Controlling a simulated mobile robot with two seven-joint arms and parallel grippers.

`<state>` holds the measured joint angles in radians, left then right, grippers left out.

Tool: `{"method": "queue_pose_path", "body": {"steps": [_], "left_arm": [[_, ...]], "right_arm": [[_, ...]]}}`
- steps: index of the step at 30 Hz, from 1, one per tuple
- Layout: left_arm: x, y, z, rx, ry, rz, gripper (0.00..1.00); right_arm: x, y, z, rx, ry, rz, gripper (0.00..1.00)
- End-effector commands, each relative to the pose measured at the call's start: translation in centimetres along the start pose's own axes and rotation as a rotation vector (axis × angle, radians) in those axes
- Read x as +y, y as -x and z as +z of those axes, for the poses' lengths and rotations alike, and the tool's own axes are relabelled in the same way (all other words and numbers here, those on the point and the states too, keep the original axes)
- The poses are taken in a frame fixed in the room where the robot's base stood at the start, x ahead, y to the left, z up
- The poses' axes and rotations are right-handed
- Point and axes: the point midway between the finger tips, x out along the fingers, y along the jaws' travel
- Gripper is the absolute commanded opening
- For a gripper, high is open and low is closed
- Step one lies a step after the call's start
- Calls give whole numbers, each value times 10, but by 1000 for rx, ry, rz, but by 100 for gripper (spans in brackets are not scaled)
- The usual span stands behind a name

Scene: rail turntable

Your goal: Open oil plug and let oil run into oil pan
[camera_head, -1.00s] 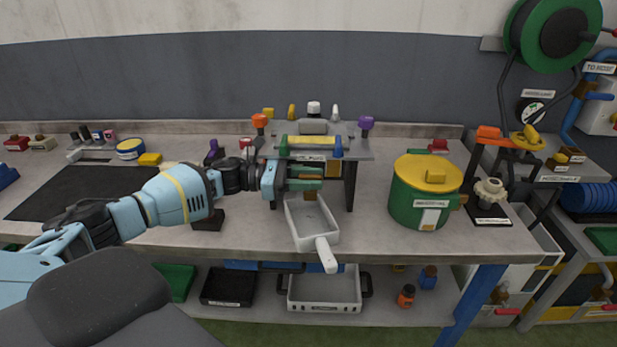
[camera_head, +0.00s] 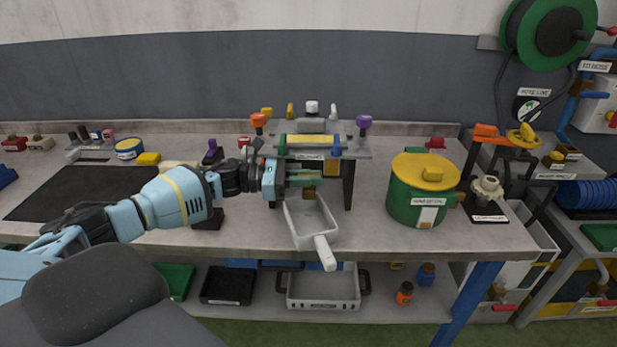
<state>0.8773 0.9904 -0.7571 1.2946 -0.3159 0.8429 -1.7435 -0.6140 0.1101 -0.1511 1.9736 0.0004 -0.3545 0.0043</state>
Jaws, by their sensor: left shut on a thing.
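My left gripper (camera_head: 304,179) reaches in from the left under the raised fixture (camera_head: 357,150) on the bench. Its fingers are shut on what looks like the oil plug, mostly hidden between them. A small brown block (camera_head: 308,192) shows just below the fingers. The oil pan (camera_head: 328,238), a grey-white open tray with a white handle toward me, stands on the bench below the gripper. No oil shows in the visible part of the pan. My right gripper is not in view.
A green pot with a yellow lid (camera_head: 404,199) stands right of the fixture. A dark mat (camera_head: 85,195) lies at left. Colored knobs top the fixture. A grey crate (camera_head: 300,290) and a black tray (camera_head: 226,287) sit on the lower shelf. The bench front between pan and pot is clear.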

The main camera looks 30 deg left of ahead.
Motion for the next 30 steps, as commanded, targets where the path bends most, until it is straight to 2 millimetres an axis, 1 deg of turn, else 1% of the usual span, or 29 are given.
{"method": "queue_pose_path", "body": {"steps": [1,6,11,30], "left_arm": [[-1,0,3,-3,-1,18,0],[-2,0,5,-4,-3,120,0],[-2,0,4,-6,-2,250,0],[-2,-2,2,-5,0,819,0]], "right_arm": [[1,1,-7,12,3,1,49],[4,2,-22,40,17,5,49],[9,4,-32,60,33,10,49],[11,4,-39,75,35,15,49]]}}
